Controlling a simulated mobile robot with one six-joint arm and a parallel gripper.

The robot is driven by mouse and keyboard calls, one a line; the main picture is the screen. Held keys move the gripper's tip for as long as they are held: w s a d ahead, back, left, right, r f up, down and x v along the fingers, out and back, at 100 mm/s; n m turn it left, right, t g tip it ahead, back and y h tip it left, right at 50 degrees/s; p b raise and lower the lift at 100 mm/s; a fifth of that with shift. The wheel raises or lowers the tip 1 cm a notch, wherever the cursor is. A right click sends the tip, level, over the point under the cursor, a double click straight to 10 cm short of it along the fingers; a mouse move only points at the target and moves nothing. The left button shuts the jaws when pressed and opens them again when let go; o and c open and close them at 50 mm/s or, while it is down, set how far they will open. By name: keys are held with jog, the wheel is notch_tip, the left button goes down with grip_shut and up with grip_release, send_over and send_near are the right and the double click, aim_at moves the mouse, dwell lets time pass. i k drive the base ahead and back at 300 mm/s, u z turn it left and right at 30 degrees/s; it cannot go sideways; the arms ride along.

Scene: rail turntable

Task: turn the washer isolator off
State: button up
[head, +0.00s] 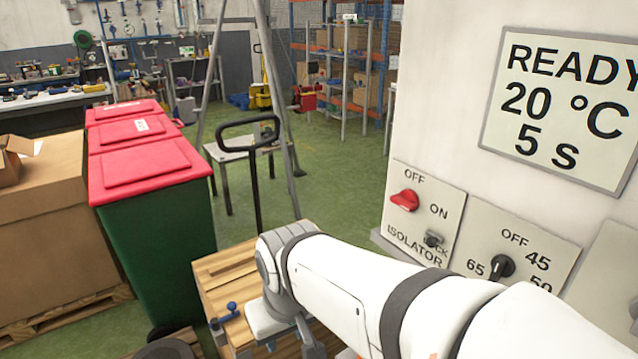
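The isolator panel (398,232) is a pale plate on the white machine wall at the right. Its red rotary knob (405,200) sits below the OFF label and left of the ON label. The knob's long side looks roughly sideways, but I cannot tell for certain which label it points to. A small grey lock part (433,239) sits at the panel's lower right, beside a LOCK label. My white arm reaches from the bottom right to the lower middle, below the panel and apart from the knob. My gripper's fingers do not show.
A display (560,105) reads READY, 20 °C, 5 s. A second panel (478,238) with a black dial (502,267) is right of the isolator, partly behind my arm. A wooden-topped block (215,275), green bins with red lids (150,165) and a carton (45,215) stand left.

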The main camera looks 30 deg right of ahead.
aim_at(407, 198)
jog(key=z, duration=0.05)
jog(key=k, duration=1.05)
jog(key=u, duration=0.2)
jog(key=i, duration=0.5)
jog(key=z, duration=0.05)
